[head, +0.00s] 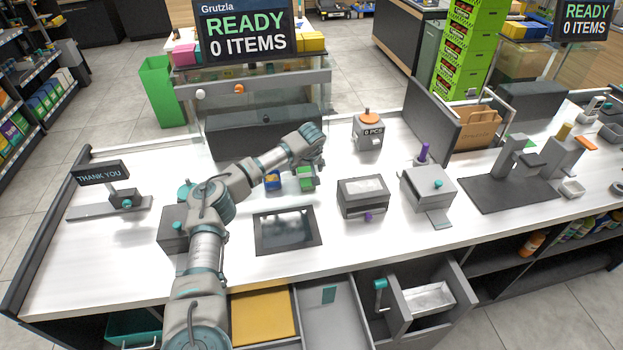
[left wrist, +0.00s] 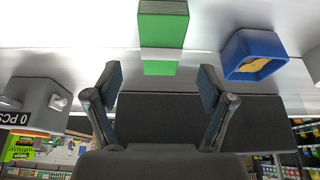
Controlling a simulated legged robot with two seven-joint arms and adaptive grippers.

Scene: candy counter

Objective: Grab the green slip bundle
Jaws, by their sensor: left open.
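My right gripper is not in view.
A blue box with yellow content (head: 272,181) stands close beside the bundle; it also shows in the left wrist view (left wrist: 238,52). A dark-framed tray (head: 287,232) lies nearer me. A grey "0 PCS" dispenser (head: 368,128) and a grey box (head: 362,198) stand right.

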